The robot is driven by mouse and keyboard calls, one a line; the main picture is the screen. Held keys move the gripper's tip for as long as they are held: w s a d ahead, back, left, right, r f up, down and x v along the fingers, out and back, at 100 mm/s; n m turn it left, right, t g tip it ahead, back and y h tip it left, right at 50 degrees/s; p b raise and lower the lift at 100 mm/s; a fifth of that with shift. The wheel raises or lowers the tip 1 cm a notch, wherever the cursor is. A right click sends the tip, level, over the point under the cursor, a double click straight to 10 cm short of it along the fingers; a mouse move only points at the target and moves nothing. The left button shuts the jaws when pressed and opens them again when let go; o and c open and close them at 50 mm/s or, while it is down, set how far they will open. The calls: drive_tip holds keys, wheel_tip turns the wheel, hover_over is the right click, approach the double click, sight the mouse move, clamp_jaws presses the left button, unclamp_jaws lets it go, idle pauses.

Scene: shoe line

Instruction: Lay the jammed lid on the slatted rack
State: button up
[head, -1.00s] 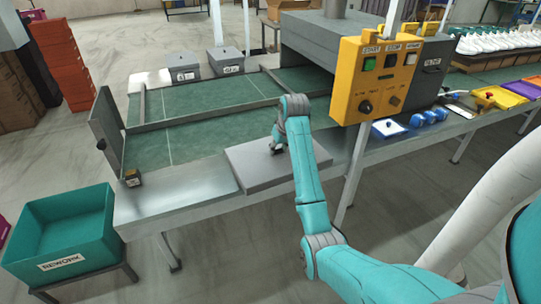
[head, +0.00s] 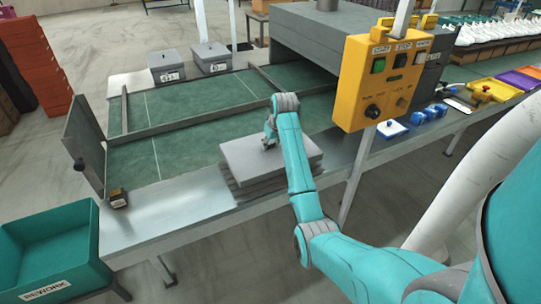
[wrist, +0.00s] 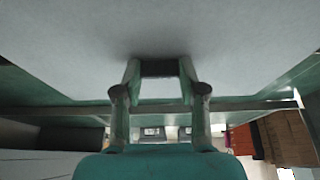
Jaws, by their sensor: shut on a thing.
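The lid, a flat grey panel (head: 258,160), is level over the front part of the line table in the head view. My gripper (head: 268,143) is shut on it near the middle of its top. In the wrist view the pale lid (wrist: 160,35) fills the upper half, and my gripper's fingers (wrist: 160,70) meet at it. The slatted rack, a low stack of darker grey layers (head: 240,190), shows directly under the lid's front and left edges. I cannot tell whether the lid touches it. Most of the rack's top is hidden by the lid.
A yellow control box (head: 385,75) stands on a post right of my arm. A teal rework bin (head: 75,265) is at the left. Two grey boxes (head: 170,68) stand beyond the green belt (head: 185,155). A small dark block (head: 118,198) sits left on the metal ledge (head: 165,212).

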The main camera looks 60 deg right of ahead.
sight(272, 151)
drive_tip(key=shift+f, duration=2.7)
drive_tip(key=shift+f, duration=0.1)
drive_tip(key=o, duration=1.1)
drive_tip(key=shift+o, duration=0.2)
drive_tip(key=v, duration=1.2)
